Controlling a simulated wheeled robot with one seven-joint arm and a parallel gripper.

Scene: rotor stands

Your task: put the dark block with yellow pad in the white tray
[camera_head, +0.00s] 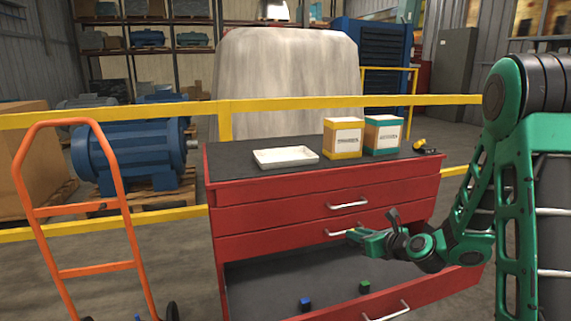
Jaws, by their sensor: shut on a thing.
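My gripper (357,234) is in front of the red cabinet, above the open bottom drawer. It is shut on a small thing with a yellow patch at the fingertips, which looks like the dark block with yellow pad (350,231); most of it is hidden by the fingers. The white tray (286,164) lies on the left part of the cabinet's dark top, and it looks empty. It is higher than my gripper and to its left.
The open drawer (262,284) holds a blue-topped block (305,304) and a green-topped block (364,287). Two cartons, yellow-banded (343,138) and teal-banded (383,135), stand right of the tray. A black-and-yellow object (425,147) lies at the right. An orange hand truck (90,208) stands left.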

